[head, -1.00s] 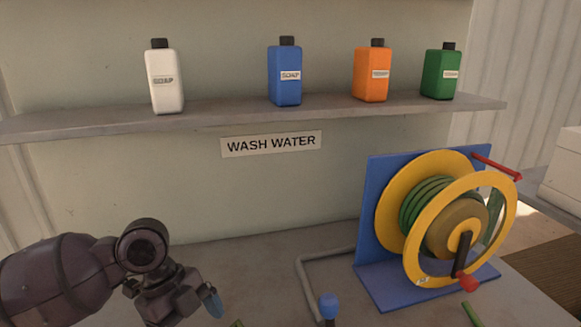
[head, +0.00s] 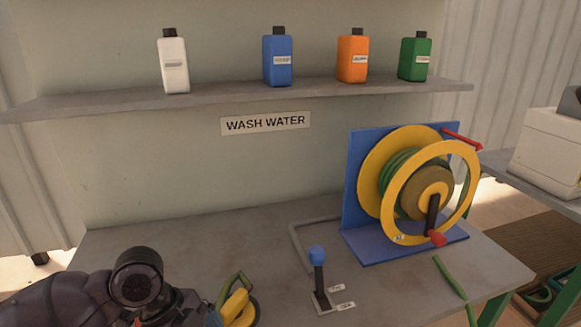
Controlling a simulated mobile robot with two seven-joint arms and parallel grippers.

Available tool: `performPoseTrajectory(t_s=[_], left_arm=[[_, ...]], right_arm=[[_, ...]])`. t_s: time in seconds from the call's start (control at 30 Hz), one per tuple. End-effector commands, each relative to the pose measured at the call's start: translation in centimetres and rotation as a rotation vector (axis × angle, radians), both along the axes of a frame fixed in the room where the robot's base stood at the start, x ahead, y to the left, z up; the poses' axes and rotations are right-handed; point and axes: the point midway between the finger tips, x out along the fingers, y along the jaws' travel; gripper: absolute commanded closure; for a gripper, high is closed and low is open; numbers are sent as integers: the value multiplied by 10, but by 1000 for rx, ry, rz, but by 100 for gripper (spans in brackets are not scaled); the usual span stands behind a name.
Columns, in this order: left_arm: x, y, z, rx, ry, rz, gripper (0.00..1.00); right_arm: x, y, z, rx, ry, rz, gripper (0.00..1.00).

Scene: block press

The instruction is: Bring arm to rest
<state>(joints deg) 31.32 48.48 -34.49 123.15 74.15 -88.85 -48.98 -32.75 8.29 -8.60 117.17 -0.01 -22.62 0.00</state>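My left arm comes in at the lower left of the head view. Its gripper (head: 205,319) is at the bottom edge, mostly hidden by my own wrist and cut off by the frame, so its opening cannot be told. A yellow piece (head: 238,308) with a green hose loop lies right beside it; whether they touch is unclear. My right gripper is out of view.
A hose reel (head: 420,195) with a blue stand is on the grey bench (head: 200,240). A blue-knobbed lever (head: 318,275) stands upright in front. Several soap bottles stand on the shelf (head: 130,97). A white box (head: 548,152) is at right.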

Motion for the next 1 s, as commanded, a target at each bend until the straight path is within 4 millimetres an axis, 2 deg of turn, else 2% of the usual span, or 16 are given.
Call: performPoseTrajectory(t_s=[0.2,0.47,0.67,1.0], left_arm=[[-27,-11,-34,-30,7,213,0],[-60,-8,-68,-45,29,590,0],[-87,12,-88,-25,57,929,0],[-149,70,-112,95,89,1511,0]], right_arm=[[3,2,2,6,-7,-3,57],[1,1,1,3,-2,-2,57],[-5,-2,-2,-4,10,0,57],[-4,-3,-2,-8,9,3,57]])
